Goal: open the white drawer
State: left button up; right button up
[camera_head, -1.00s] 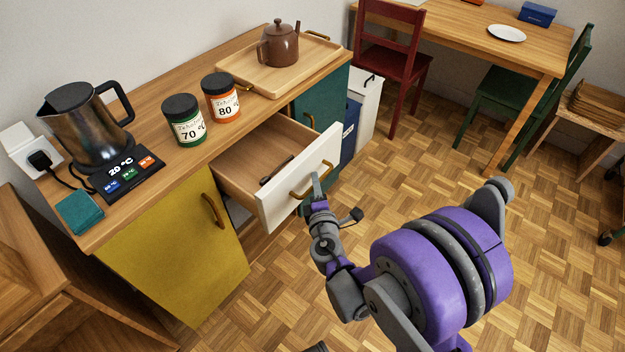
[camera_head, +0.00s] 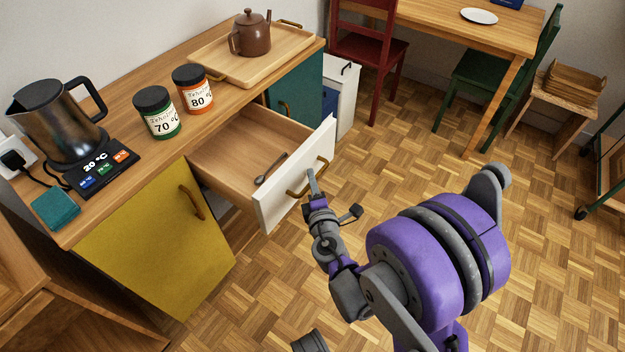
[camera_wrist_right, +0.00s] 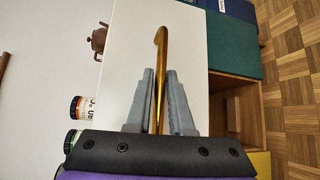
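The white drawer (camera_head: 275,201) is pulled well out of the wooden counter, its pale wood inside visible with a spoon (camera_head: 270,168) lying in it. Its brass handle (camera_head: 296,192) runs along the white front. My right gripper (camera_head: 311,175) is at this handle, in front of the drawer. In the right wrist view, the brass handle (camera_wrist_right: 162,45) passes between the two grey fingers (camera_wrist_right: 160,80), which sit close on both sides of it, against the white front (camera_wrist_right: 125,60).
The yellow door (camera_head: 155,240) is left of the drawer and the teal door (camera_head: 297,90) right of it. A kettle (camera_head: 58,120), two jars (camera_head: 157,112) and a teapot on a tray (camera_head: 255,68) stand on top. Parquet floor is free in front.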

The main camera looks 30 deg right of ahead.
jog(key=o, duration=0.3)
jog(key=shift+s, duration=0.1)
jog(key=v, duration=1)
jog(key=shift+s+a, duration=0.15)
jog(key=shift+s, duration=0.15)
